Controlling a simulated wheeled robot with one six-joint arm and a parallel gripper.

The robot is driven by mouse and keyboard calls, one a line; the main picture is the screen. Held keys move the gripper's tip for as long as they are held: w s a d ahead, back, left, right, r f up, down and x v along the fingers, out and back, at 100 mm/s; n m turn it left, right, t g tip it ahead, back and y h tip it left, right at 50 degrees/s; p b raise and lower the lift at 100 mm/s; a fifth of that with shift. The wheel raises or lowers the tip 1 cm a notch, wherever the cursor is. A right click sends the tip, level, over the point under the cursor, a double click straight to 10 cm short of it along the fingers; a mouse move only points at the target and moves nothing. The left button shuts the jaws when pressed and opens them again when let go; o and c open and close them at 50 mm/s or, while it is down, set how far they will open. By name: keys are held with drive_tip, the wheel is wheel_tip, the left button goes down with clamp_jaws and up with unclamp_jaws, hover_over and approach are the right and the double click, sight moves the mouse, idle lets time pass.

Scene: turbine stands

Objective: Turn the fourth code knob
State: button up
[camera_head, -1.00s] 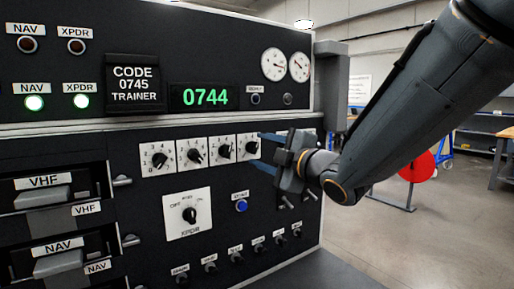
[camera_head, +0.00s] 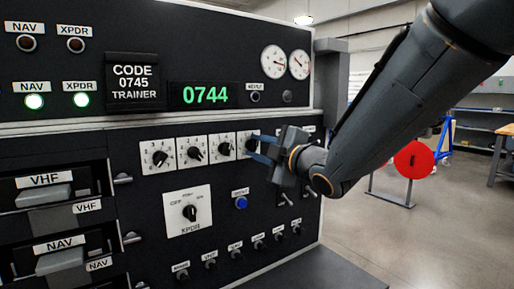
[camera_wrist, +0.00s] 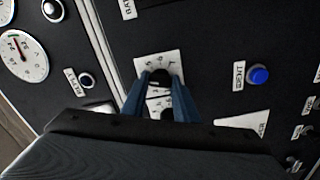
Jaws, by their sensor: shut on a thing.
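Code knobs sit in a row on white plates across the black panel. The fourth code knob (camera_wrist: 160,77) is a black knob on a white dial plate, at the right end of the row. My gripper (camera_head: 256,146) reaches in from the right, its blue fingers around this knob. In the wrist view the fingers (camera_wrist: 160,92) lie on both sides of the knob, shut on it. The green display (camera_head: 205,95) reads 0744. The placard (camera_head: 133,83) reads CODE 0745 TRAINER.
The XPDR selector (camera_head: 190,212) and a blue ident button (camera_head: 241,203) are below the code row. Toggle switches (camera_head: 285,197) stand below my gripper. VHF and NAV units with handles (camera_head: 44,195) protrude at left.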

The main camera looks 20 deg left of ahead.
drive_tip(key=shift+m, duration=0.3)
drive_tip(key=m, duration=0.3)
drive_tip(key=shift+m, duration=0.3)
drive_tip(key=shift+m+p, duration=0.55)
drive_tip(key=shift+m, duration=1.15)
drive_tip(key=o, duration=1.1)
drive_tip(key=shift+c, duration=0.2)
drive_tip(key=b+v, duration=0.1)
drive_tip(key=v, duration=0.6)
drive_tip(key=shift+s+d, duration=0.15)
drive_tip(key=shift+d, duration=0.2)
